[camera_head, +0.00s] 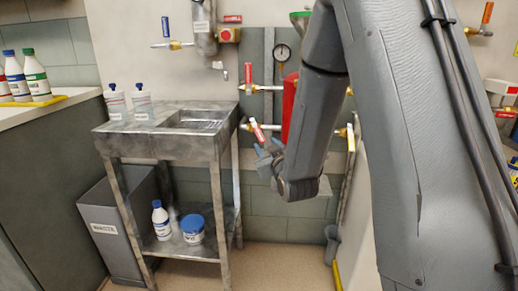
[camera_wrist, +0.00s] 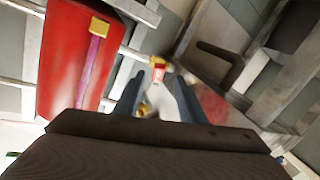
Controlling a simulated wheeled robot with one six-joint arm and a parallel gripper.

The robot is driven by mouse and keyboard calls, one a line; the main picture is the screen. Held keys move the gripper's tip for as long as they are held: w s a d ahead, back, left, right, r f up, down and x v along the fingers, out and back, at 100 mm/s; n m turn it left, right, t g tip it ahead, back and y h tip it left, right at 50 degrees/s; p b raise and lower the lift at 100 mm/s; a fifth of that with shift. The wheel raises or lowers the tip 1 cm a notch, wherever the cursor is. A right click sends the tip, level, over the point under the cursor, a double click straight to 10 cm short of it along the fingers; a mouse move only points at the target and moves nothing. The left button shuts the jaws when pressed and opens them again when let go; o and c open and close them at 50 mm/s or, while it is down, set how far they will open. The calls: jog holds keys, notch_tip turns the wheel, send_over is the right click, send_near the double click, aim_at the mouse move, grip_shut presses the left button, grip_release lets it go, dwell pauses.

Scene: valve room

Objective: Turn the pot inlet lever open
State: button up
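A red pot (camera_head: 290,108) hangs on the wall pipes, partly hidden behind my arm; it is large at left in the wrist view (camera_wrist: 85,60). A red-and-white lever (camera_head: 258,130) stands tilted on a brass valve on the lower pipe left of the pot. Its label is too small to read. My gripper (camera_head: 264,152) is just below this lever. In the wrist view my gripper (camera_wrist: 157,80) is open, and a red, white and yellow piece, seemingly the lever (camera_wrist: 158,72), shows at the gap between the fingertips. I cannot tell whether they touch it.
A second red lever (camera_head: 248,75) is on the upper pipe, near a pressure gauge (camera_head: 282,53). A steel sink table (camera_head: 165,143) with bottles stands left of my gripper. A grey bin (camera_head: 108,225) is beside it. Open floor (camera_head: 270,265) lies in front.

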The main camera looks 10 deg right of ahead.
aim_at(260, 137)
jog(key=shift+t, duration=0.4)
jog(key=w+b, duration=0.1)
jog(key=w, duration=0.7)
jog(key=shift+w+a+r, duration=0.1)
jog(key=shift+w+a, duration=0.05)
jog(key=shift+c, duration=0.2)
grip_shut()
